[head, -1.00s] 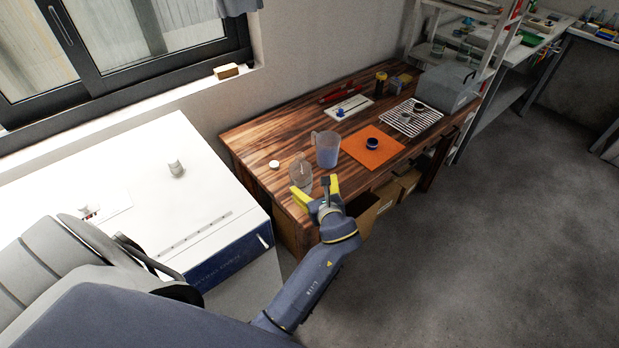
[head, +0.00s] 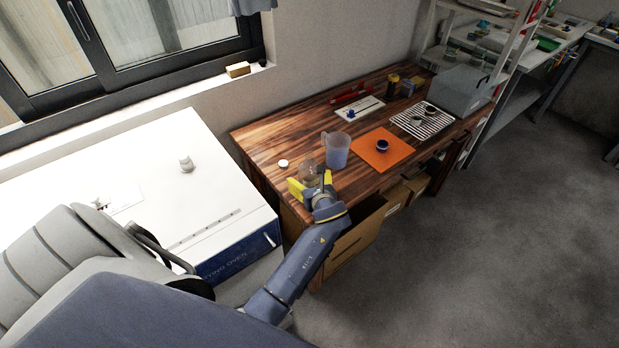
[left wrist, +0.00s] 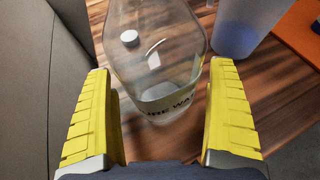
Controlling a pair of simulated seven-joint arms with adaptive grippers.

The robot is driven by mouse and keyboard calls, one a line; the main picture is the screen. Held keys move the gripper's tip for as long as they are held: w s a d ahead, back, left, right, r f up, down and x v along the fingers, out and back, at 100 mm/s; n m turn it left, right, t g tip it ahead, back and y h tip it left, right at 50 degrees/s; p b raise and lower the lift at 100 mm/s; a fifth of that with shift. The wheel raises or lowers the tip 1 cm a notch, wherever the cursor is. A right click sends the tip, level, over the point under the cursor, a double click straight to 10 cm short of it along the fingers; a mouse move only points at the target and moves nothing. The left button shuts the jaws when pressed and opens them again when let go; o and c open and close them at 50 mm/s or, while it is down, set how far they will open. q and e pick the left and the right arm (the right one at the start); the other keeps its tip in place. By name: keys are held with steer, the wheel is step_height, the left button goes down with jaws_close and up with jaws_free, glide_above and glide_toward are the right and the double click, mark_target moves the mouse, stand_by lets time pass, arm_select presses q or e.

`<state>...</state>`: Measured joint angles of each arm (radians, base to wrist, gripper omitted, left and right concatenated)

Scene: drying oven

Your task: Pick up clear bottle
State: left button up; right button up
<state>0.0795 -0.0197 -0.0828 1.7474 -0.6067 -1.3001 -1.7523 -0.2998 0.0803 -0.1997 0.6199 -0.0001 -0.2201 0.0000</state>
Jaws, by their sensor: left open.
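The clear bottle (left wrist: 155,65) stands on the wooden table in the left wrist view, with a dark-lettered label low on its side. It also shows in the head view (head: 308,172), partly hidden by my gripper. My left gripper (head: 311,187) is open with yellow fingers at the table's near left edge. In the left wrist view its two fingers (left wrist: 165,120) spread on either side of the bottle's lower part, with gaps visible. My right gripper is not in view.
A translucent pitcher (head: 336,150) stands close to the bottle's right. A white cap (head: 283,163) lies behind it. An orange mat (head: 397,158) with a dark bowl (head: 382,146) is farther right. The white drying oven (head: 225,225) stands left of the wooden table (head: 275,140).

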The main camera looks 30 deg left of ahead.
arm_select(q)
steer(key=c, duration=1.6)
steer(key=shift+o, duration=0.2)
steer(key=shift+r, duration=0.1)
